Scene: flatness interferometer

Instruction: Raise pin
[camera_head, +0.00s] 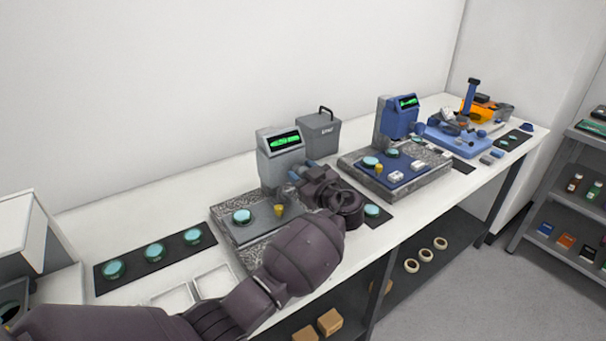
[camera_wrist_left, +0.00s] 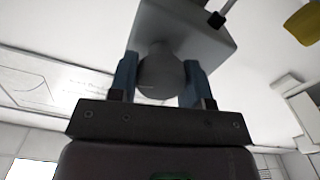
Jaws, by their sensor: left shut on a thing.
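A grey instrument (camera_head: 279,155) with a green-lit display stands on a speckled stone base (camera_head: 232,232) in the middle of the bench. My left gripper (camera_head: 296,176) is at the right side of its head. In the left wrist view, the blue fingers of my left gripper (camera_wrist_left: 161,82) are shut on a round grey knob (camera_wrist_left: 160,72), with a grey block (camera_wrist_left: 190,28) right behind it. A yellow knob (camera_head: 279,210) stands on the base, and a yellow piece (camera_wrist_left: 304,24) shows at the wrist view's corner. No separate pin can be made out. My right gripper is not in view.
A teal disc (camera_head: 242,216) sits on the base. Several teal discs lie on a dark mat (camera_head: 128,272) at left, near white trays (camera_head: 213,281). A grey lidded box (camera_head: 320,135) stands behind. A blue instrument (camera_head: 399,118) stands farther right.

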